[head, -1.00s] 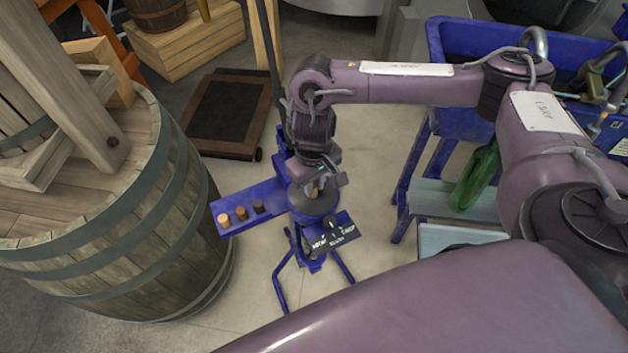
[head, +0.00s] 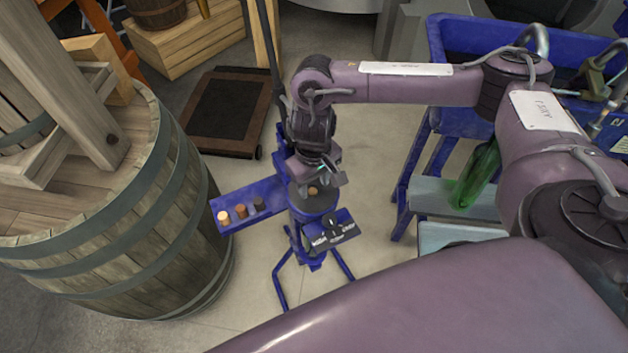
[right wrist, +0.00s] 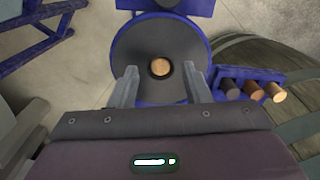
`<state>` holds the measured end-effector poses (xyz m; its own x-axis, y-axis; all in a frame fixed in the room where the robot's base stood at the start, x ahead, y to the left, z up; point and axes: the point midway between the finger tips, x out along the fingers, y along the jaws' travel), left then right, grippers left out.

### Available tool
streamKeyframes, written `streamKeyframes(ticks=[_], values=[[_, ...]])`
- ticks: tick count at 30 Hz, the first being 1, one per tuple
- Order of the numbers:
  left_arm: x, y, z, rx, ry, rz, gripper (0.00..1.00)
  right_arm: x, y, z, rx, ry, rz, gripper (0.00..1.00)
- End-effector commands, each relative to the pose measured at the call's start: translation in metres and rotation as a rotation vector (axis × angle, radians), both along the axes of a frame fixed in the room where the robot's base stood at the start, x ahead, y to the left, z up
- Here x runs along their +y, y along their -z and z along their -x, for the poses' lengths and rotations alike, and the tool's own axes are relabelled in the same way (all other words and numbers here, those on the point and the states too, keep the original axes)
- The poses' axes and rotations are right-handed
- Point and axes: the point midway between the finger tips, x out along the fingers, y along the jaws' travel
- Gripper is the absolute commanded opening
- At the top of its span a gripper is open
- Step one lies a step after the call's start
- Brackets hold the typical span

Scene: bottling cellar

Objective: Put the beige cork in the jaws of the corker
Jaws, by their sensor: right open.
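The corker (head: 312,205) is a blue stand with a round dark grey top. A tan, beige-looking cork (head: 313,191) sits upright in the hole at the middle of that top. In the right wrist view the cork's round end (right wrist: 160,68) shows inside the dark ring of the jaws (right wrist: 152,73). My right gripper (head: 320,176) is just above the corker top, open and empty. In the right wrist view its two fingers stand apart on either side of the cork without touching it. How deep the cork sits cannot be told. My left gripper is not in view.
A blue side shelf (head: 275,188) on the corker holds a light orange cork (head: 223,217), a brown cork (head: 241,211) and a dark cork (head: 259,204). A large barrel (head: 150,230) stands at left. A blue rack with a green bottle (head: 478,175) stands at right.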

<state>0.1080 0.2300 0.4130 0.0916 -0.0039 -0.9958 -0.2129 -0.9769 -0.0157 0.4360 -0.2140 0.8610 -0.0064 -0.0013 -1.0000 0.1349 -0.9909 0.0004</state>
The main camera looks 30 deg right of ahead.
Motion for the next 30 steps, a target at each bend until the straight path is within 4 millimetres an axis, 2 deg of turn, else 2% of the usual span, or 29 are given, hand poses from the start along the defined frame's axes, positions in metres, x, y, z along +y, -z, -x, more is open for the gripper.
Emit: streamKeyframes(ticks=[5,12,16,21,30], values=[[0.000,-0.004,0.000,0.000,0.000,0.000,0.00,0.000,-0.012,-0.001,-0.003,-0.001,0.001,0.43],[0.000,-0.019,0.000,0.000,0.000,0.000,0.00,-0.001,-0.056,-0.002,-0.005,-0.001,0.001,0.43],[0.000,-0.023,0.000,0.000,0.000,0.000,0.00,0.000,-0.070,-0.002,-0.003,-0.001,0.001,0.43],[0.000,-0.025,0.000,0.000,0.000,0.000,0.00,0.000,-0.078,-0.001,-0.001,0.000,0.000,0.43],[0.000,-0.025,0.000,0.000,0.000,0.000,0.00,0.000,-0.078,-0.001,0.001,0.000,0.000,0.43]])
